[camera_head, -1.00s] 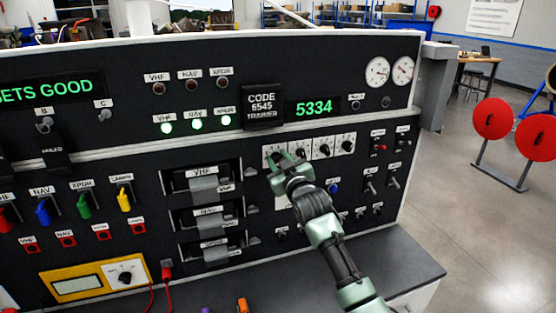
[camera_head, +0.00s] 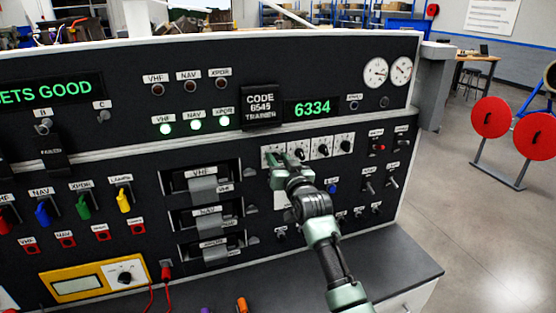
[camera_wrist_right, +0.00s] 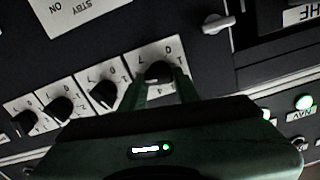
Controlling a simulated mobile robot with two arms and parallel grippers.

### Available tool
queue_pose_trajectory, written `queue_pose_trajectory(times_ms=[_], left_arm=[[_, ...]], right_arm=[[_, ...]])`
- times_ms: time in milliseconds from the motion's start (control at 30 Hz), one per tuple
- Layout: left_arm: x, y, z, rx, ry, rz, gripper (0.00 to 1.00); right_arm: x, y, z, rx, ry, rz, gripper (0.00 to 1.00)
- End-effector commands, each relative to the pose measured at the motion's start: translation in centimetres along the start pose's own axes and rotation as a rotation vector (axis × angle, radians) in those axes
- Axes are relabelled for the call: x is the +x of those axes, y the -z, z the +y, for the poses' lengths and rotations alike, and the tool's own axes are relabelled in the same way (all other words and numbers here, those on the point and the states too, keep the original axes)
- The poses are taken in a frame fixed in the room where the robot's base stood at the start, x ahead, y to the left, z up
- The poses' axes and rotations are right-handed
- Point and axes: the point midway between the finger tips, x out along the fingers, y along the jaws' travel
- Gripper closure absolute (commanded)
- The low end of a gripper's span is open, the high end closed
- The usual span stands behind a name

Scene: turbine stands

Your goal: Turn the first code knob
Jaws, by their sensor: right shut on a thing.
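A row of several code knobs on white dial plates sits on the black panel. The first code knob (camera_wrist_right: 158,72) is the leftmost in the head view, where my gripper partly hides it. My right gripper (camera_head: 283,160) is at that knob. In the right wrist view its green fingers (camera_wrist_right: 162,92) stand on either side of the black knob and are shut on it. The green display (camera_head: 312,108) above the row reads 6334. The code placard (camera_head: 262,105) beside it reads CODE 6545. My left gripper is not in view.
The other code knobs (camera_head: 322,149) stand close to the right of the gripper. Drawer-like units (camera_head: 205,180) with handles are to the left. Toggle switches (camera_head: 393,182) are to the right. A grey ledge (camera_head: 395,265) runs below the panel.

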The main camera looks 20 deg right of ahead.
Motion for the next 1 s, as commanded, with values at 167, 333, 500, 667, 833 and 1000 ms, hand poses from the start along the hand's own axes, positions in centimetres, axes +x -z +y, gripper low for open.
queue_pose_trajectory(times_ms=[167,333,500,667,833,1000], left_arm=[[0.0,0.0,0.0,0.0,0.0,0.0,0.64],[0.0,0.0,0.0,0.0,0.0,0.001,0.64],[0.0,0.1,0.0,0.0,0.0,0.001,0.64],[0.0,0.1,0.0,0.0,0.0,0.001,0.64],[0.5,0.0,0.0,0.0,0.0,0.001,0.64],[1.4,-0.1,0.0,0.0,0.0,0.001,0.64]], right_arm=[[0.0,-0.1,0.0,0.0,-0.001,-0.002,1.0],[0.0,-0.1,0.0,0.0,0.0,-0.002,0.55],[0.0,-0.1,0.0,-0.001,0.0,-0.001,0.47],[0.0,-0.1,0.0,-0.001,0.0,-0.001,0.47],[-1.1,-0.3,0.1,-0.001,0.0,-0.001,0.47],[-3.7,-0.4,0.1,-0.002,0.0,0.0,0.47]])
